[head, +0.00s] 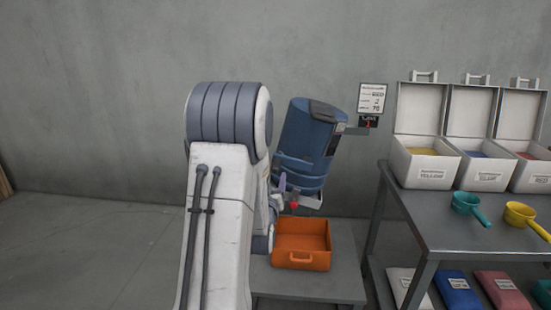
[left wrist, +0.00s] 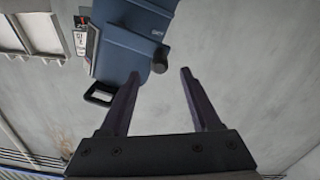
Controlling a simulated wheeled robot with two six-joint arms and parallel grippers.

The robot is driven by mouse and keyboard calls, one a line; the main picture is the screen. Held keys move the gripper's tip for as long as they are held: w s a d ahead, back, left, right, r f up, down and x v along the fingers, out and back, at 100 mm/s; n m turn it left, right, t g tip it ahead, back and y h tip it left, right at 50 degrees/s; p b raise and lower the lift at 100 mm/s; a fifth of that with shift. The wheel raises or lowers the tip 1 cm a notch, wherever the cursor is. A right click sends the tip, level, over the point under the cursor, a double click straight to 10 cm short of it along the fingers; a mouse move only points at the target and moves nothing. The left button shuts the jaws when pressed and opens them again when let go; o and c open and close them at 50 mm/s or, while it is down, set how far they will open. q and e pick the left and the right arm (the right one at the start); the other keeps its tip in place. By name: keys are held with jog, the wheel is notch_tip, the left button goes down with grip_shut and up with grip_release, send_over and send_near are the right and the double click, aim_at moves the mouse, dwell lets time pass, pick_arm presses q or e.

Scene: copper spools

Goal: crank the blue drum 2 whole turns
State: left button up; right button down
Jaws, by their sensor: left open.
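The blue drum (head: 308,140) hangs tilted in front of the back wall, above an orange tray (head: 302,262). In the left wrist view the drum (left wrist: 128,55) fills the upper middle, with a dark knob (left wrist: 160,61) on its side. My left gripper (left wrist: 160,76) is open, and nothing is held. The knob appears between the fingertips in the picture; I cannot tell how far ahead of them it is. In the head view my left arm hides most of the gripper (head: 280,187). My right gripper is not in view.
The orange tray stands on a low grey table (head: 310,288). A metal shelf (head: 450,222) at right holds open white bins (head: 427,163), a teal scoop (head: 470,207) and a yellow scoop (head: 522,215). A notice (head: 373,98) hangs beside the drum. Floor at left is clear.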

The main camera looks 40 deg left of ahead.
aim_at(274, 172)
pick_arm(q)
jog(key=x, duration=0.7)
jog(key=shift+w+a, duration=0.1)
jog(key=shift+w, duration=0.15)
grip_shut()
dwell(1.1)
